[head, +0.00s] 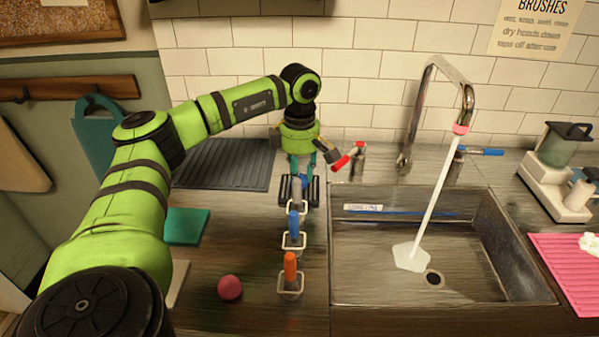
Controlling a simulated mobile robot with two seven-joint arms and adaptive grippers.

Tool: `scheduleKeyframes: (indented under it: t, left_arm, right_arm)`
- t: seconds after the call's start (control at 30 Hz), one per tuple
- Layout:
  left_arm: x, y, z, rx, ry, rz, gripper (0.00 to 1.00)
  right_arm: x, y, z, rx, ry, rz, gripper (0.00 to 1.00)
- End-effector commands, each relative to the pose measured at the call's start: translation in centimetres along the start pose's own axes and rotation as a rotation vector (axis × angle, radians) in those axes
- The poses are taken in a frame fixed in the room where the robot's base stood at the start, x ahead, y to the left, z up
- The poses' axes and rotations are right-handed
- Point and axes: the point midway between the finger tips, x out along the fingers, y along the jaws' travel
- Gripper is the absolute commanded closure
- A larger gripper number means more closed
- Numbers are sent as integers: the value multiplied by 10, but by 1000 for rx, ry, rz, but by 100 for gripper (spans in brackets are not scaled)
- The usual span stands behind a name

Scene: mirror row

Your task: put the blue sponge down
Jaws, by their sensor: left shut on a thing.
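My left gripper (298,191) points down over the back of a row of wire holders on the counter, left of the sink. It is shut on a small greyish-blue thing (297,189), mostly hidden between the dark fingers; I cannot tell for sure that this is the blue sponge. In front of it, a blue upright piece (294,225) stands in a white wire holder, apart from the fingers. An orange upright piece (290,267) stands in the nearest holder. My right gripper is not in view.
The steel sink (470,262) is to the right, with a white stream falling from the tap (430,100). A ribbed dark mat (222,166) lies behind. A red tap handle (348,157) is close to the gripper.

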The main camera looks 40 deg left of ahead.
Motion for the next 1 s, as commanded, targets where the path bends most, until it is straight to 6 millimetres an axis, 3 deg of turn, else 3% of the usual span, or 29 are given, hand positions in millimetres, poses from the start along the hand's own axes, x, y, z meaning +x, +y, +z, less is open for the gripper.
scheduleKeyframes:
  t: [0.1,0.13,0.17,0.2,0.63,1.0]
  left_arm:
    - [4,0,0,0,1,-1,99]
    - [3,0,0,0,0,0,60]
    - [3,0,0,0,0,0,48]
    - [3,0,0,0,0,0,44]
    - [-7,1,1,0,-2,2,44]
    - [-82,1,2,1,-3,4,44]
  right_arm:
    - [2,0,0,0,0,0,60]
    - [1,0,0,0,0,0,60]
    - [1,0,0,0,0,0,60]
    - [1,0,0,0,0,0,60]
    - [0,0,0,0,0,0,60]
    - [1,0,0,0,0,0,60]
